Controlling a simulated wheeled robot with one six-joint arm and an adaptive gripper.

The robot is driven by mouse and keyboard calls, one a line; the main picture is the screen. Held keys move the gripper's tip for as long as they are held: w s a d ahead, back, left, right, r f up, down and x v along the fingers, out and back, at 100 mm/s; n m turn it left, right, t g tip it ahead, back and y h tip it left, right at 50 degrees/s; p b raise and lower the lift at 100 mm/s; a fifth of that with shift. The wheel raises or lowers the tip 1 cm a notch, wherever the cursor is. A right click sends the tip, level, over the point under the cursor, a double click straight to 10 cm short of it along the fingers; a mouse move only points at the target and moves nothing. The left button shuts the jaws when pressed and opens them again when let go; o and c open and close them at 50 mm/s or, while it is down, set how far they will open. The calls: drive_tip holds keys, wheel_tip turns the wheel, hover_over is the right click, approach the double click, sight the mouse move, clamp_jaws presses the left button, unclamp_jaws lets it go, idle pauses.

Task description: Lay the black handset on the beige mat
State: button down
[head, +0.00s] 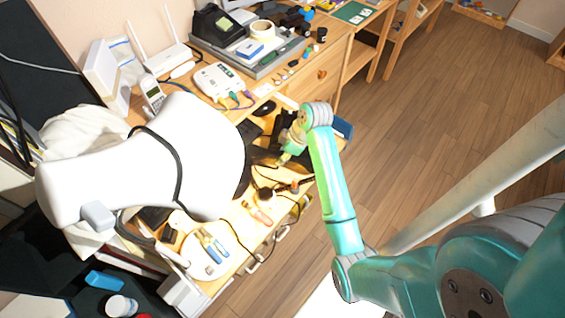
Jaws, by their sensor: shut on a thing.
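My gripper (284,160) is at the end of the teal arm, low over the right part of the wooden desk. It is shut on a dark thing, which I take to be the black handset (263,157); it is small here and partly hidden by the large white lamp-like shape. I cannot make out the beige mat clearly; the white shape covers much of the desk.
The big white shape (130,170) with a black cable stands left of my gripper. Small tools lie on the desk front near a round pale plate (226,262). Wooden floor (450,100) is clear at right.

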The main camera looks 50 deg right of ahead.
drive_tip(key=shift+f, duration=2.15)
drive_tip(key=c, duration=0.8)
unclamp_jaws()
drive_tip(key=shift+f, duration=0.15)
drive_tip(key=v, duration=0.7)
drive_tip(key=shift+s+d+r, duration=0.1)
drive_tip(key=shift+s+r, duration=0.05)
drive_tip(key=shift+r, duration=0.25)
